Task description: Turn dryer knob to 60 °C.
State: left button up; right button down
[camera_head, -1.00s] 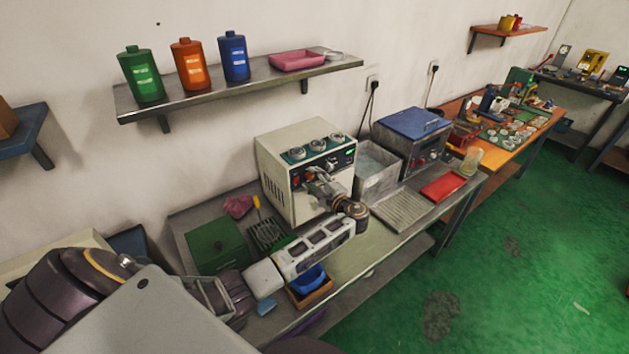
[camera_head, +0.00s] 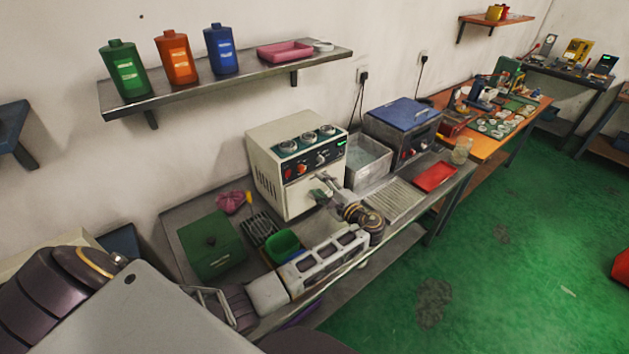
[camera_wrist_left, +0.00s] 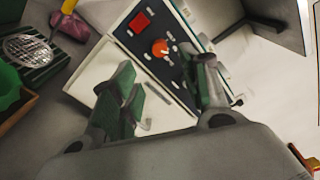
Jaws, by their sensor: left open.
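A cream box-shaped machine (camera_head: 268,182), which looks like the dryer, stands on the bench, with round dials on top and a dark front panel. The panel carries a red switch (camera_head: 287,173) and an orange-red knob (camera_head: 302,169). In the left wrist view the knob (camera_wrist_left: 160,47) shows beyond the fingers, beside the square red switch (camera_wrist_left: 139,21). Its scale is too small to read. My left gripper (camera_head: 322,190) is open and empty in front of the panel, below the knob and apart from it. Its two fingers (camera_wrist_left: 168,82) stand spread in the left wrist view. My right gripper is out of view.
A metal basin (camera_head: 368,163) and a blue-topped machine (camera_head: 403,125) stand right of the cream machine. A shelf with bottles (camera_head: 235,72) hangs above.

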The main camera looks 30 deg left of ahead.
pick_arm(q)
jog(key=shift+v, duration=1.4)
jog(key=shift+d, duration=0.1)
